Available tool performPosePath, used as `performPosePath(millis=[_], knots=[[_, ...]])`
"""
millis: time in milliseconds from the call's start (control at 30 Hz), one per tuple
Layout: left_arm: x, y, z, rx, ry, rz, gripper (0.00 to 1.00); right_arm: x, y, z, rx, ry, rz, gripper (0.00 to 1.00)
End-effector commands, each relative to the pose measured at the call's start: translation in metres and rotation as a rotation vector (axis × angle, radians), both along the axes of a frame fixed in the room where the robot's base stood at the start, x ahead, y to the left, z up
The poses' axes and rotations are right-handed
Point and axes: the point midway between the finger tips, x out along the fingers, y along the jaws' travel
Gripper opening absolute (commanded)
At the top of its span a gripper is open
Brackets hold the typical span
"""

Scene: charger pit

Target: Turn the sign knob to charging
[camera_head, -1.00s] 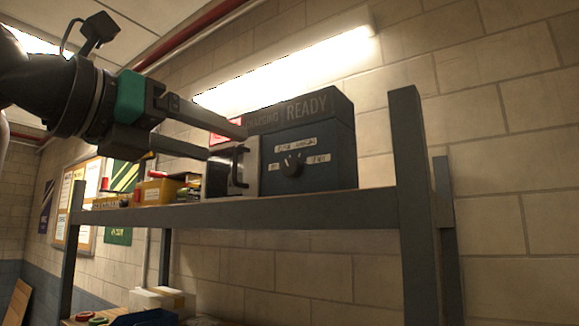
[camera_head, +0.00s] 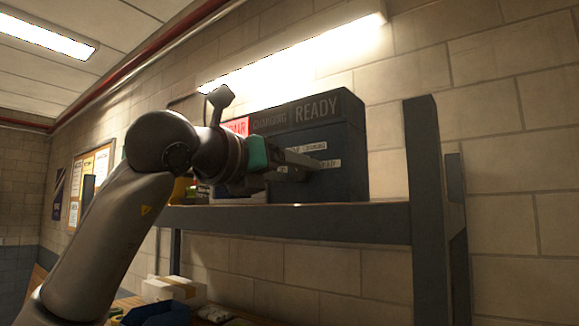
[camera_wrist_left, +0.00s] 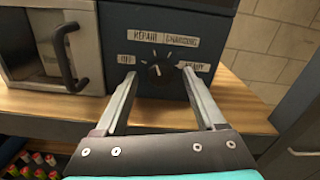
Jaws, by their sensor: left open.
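The sign box (camera_head: 345,185) is dark blue and stands on a shelf. Its top panels read a red-lit repair sign (camera_head: 237,127), an unlit CHARGING sign (camera_head: 269,121) and an unlit READY sign (camera_head: 316,109). In the left wrist view the round black sign knob (camera_wrist_left: 158,69) sits on the box's front, among labels for off, repair, charging and ready. Its exact pointing is hard to read. My left gripper (camera_head: 310,165) hides the knob in the head view. In the left wrist view the gripper (camera_wrist_left: 158,74) is open, its fingertips on either side of the knob; contact cannot be told.
The wooden shelf top (camera_wrist_left: 250,105) is bare in front of the box. A grey shelf post (camera_head: 432,190) rises to the right. Boxes and a blue bin (camera_head: 158,314) lie below.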

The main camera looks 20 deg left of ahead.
Motion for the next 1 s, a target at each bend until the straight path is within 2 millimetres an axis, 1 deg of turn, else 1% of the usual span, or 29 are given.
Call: performPosePath(millis=[133,167,767,800,1000], knots=[[0.0000,-0.0001,-0.0004,0.000,0.000,0.000,0.72,-0.0004,-0.0002,-0.0003,0.000,0.001,0.000,1.00],[-0.0001,-0.0002,-0.0004,0.000,0.000,0.000,0.69,-0.0005,-0.0002,-0.0004,0.000,0.001,0.000,1.00],[-0.0006,0.0000,0.0001,0.000,0.000,-0.001,0.02,-0.0032,-0.0031,-0.0004,-0.004,0.005,0.002,1.00],[-0.0006,0.0002,0.0002,0.000,0.000,-0.001,0.00,-0.0034,-0.0031,-0.0005,-0.004,0.005,0.002,1.00],[-0.0006,0.0002,0.0003,0.002,-0.002,0.000,0.00,-0.0037,-0.0033,-0.0005,-0.005,0.006,0.002,1.00]])
